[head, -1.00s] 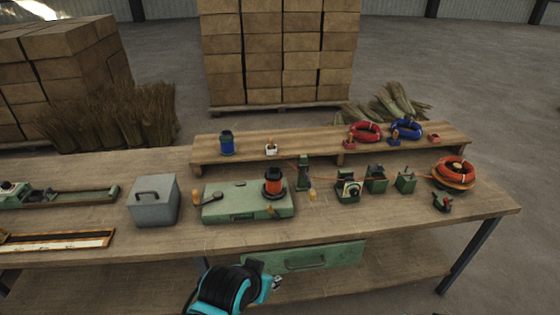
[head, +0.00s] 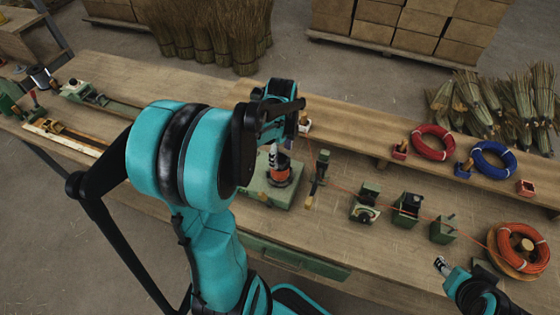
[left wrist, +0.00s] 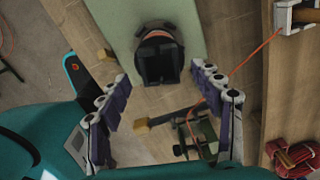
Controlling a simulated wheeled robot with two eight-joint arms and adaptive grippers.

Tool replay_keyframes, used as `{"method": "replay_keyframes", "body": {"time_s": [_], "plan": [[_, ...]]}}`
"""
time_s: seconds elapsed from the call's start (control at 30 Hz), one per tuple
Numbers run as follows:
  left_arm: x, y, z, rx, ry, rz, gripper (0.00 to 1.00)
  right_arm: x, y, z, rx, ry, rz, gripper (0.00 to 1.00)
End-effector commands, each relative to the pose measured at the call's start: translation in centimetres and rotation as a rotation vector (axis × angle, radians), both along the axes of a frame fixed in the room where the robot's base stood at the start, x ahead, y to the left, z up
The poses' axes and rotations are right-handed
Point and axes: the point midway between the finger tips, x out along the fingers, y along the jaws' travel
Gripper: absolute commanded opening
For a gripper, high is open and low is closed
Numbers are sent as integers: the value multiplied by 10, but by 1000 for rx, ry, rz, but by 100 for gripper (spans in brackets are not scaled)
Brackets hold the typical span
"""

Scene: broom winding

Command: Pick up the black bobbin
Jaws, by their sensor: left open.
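The black bobbin (head: 281,172), wound with orange wire, stands on the green winding machine (head: 262,192) on the workbench. In the left wrist view, the bobbin (left wrist: 158,57) shows its dark top near the upper middle. My left gripper (head: 282,148) is above the bobbin, and its arm hides part of the machine. In the left wrist view, my left gripper (left wrist: 160,74) is open, its purple-padded fingers spread either side of the bobbin's line, with nothing between them. My right gripper (head: 441,264) is low at the right, by the bench's front; its jaw state is unclear.
An orange wire runs right past small green fixtures (head: 407,207) to an orange coil (head: 522,248). A red coil (head: 433,142) and a blue coil (head: 492,160) lie on the raised shelf (head: 385,158). Bare bench top lies before the fixtures.

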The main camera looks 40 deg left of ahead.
Motion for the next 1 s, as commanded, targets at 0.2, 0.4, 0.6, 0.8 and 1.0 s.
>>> {"method": "replay_keyframes", "body": {"time_s": [0.2,0.4,0.6,0.8,1.0], "plan": [[1,10,-16,-12,28,-80,66,0,0,0,0,0,0,44],[1,10,-41,-12,28,-81,66,0,0,-9,0,0,0,44],[1,10,-72,-11,27,-80,66,0,0,-20,0,0,0,44],[1,10,-84,-11,27,-79,66,0,0,-22,0,0,0,44],[1,10,-83,-11,27,-79,60,0,0,-22,0,0,0,44]]}}
